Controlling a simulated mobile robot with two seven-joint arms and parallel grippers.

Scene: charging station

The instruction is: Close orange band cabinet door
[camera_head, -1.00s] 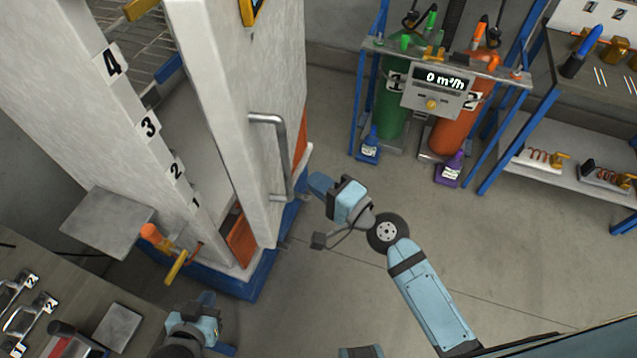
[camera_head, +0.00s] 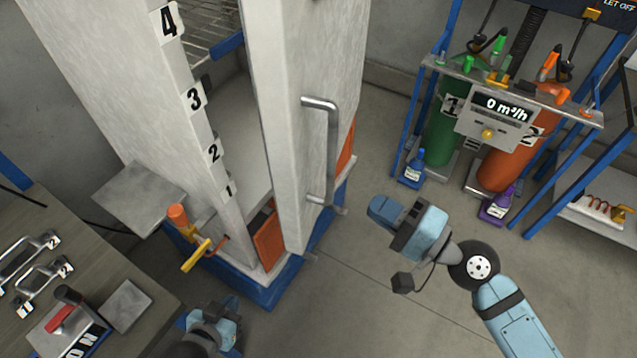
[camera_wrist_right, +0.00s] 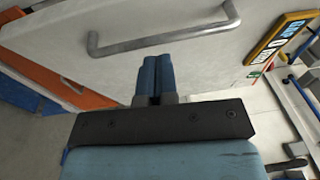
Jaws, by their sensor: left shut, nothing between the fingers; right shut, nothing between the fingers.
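The cabinet door (camera_head: 290,120) is a thick white slab, standing partly open with a dark gap between it and the white cabinet frame (camera_head: 135,95). A grey bar handle (camera_head: 331,150) is on its outer face. My right gripper (camera_head: 375,210) is shut and empty, right of the door near the handle's lower end. In the right wrist view its fingers (camera_wrist_right: 156,75) point at the door face below the handle (camera_wrist_right: 165,38). My left gripper (camera_head: 228,305) is shut and empty, below the cabinet's blue base.
An orange-and-yellow valve (camera_head: 190,235) sticks out by the cabinet's front corner. A workbench (camera_head: 30,215) with numbered metal handles is at the left. A rack with green (camera_head: 443,125) and orange (camera_head: 510,145) cylinders stands at the right. Grey floor is clear between.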

